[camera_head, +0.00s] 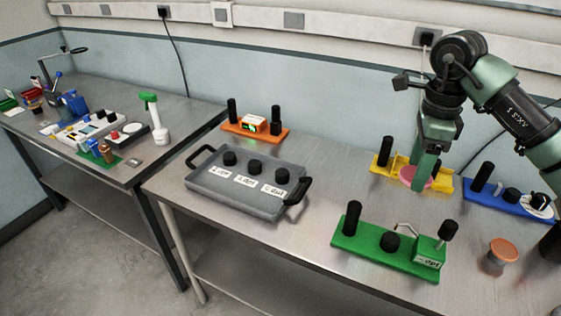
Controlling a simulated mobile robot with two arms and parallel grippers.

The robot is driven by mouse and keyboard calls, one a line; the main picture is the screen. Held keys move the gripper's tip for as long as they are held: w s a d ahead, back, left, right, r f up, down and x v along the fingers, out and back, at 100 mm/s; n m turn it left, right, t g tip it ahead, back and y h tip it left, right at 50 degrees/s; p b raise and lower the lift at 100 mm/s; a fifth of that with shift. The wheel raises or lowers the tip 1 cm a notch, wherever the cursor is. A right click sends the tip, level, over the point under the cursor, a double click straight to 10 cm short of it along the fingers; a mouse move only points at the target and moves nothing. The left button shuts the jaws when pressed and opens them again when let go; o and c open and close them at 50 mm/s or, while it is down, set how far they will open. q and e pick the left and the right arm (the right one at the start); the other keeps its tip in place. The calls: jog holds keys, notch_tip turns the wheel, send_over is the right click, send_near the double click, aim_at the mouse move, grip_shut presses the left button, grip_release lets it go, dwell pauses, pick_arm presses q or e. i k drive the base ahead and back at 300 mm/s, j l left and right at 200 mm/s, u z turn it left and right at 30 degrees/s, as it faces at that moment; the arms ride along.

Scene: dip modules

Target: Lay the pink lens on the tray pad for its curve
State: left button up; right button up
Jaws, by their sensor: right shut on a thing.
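The pink lens (409,174) is a flat pink disc at the yellow module (443,184) on the right part of the bench. My right gripper (420,182) points down and is shut on the lens; its fingers hide part of it. I cannot tell whether the lens still touches the module. The grey tray (224,194) lies left of centre, with black handles at both ends. It has three round black pads, left (229,158), middle (254,167) and right (282,175), each with a white label in front. The labels end in "dpt"; their numbers are too small to read surely. My left gripper is not in view.
A green module (355,238) with a labelled box (429,255) stands in front. An orange module (243,130) is behind the tray, a blue module (507,204) at right, and an orange-topped knob (503,250) near it. Bare bench lies between tray and yellow module.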

aim_at(254, 163)
jog(key=i+j, duration=0.3)
jog(key=j, duration=0.15)
jog(key=i+j, duration=0.55)
jog(key=j, duration=0.3)
jog(key=i+j, duration=0.3)
jog(key=j, duration=0.1)
